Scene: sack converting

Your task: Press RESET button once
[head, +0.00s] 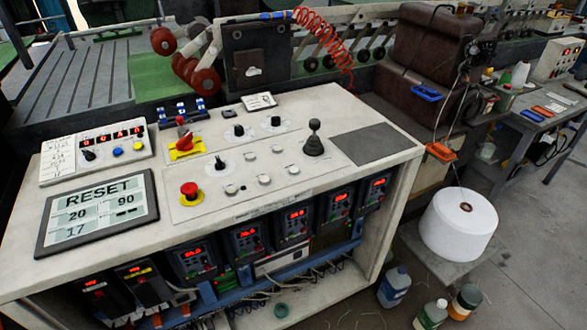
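A dark-framed panel (97,212) lies on the left of the white control desk (330,205) in the head view. A red mushroom button (189,191) on a yellow ring is to the panel's right. Several small pale buttons (264,180) sit mid-desk; their labels are too small to read. Neither of my grippers shows.
A red rotary switch (185,142) and a black joystick (314,139) rise from the desk. Red-lit controllers (249,239) fill its front. A large white roll (458,222) and bottles (394,287) stand at the right. Grey floor (530,240) is clear at the far right.

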